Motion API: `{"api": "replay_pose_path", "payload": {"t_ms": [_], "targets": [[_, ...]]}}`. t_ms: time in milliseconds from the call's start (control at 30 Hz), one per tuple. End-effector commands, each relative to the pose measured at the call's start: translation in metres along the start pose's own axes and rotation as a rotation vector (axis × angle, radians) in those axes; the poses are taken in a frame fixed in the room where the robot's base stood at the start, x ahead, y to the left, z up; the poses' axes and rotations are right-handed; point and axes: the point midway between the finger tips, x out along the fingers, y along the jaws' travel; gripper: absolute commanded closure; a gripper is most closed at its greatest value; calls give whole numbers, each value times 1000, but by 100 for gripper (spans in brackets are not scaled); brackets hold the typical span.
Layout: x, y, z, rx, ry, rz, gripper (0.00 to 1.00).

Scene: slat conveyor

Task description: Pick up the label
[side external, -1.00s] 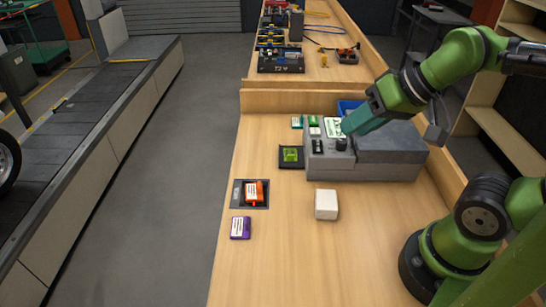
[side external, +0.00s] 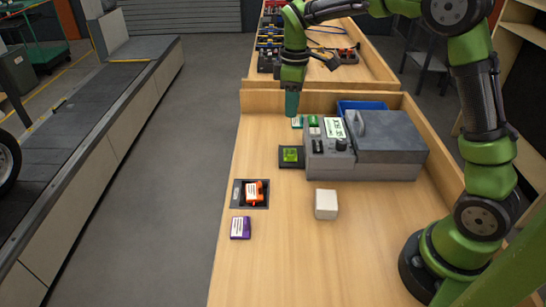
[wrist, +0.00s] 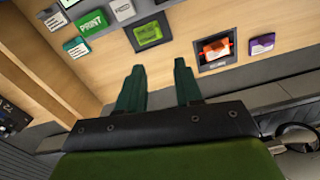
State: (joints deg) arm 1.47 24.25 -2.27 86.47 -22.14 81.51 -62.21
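My gripper (side external: 291,108) points down above the bench's far left part, close to the teal box with a white label face (side external: 297,122). In the wrist view my gripper (wrist: 158,68) has its two green fingers apart, with nothing between them. The teal box (wrist: 77,47) lies ahead and left of the fingers there. The grey printer-like machine (side external: 380,151) has a lit screen, a knob and a green PRINT sign (wrist: 92,23). An orange box with a white label (side external: 253,191) sits in a dark recess. I cannot tell a separate loose label.
A green block on a black pad (side external: 290,155) lies left of the machine. A purple box (side external: 240,228) and a white block (side external: 326,204) stand nearer. A blue bin (side external: 358,107) is behind the machine. The bench front is clear; a conveyor (side external: 80,130) runs at left.

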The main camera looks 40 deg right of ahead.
Motion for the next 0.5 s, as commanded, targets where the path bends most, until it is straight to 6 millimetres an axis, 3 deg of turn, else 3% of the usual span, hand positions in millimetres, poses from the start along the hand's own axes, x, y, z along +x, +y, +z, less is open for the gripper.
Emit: {"api": "replay_pose_path", "payload": {"t_ms": [100, 233, 500], "targets": [[-12, 3, -2, -109, -2, 8, 65], [-7, 1, 0, -163, -11, -4, 65], [44, 0, 2, -167, -14, -8, 65]]}}
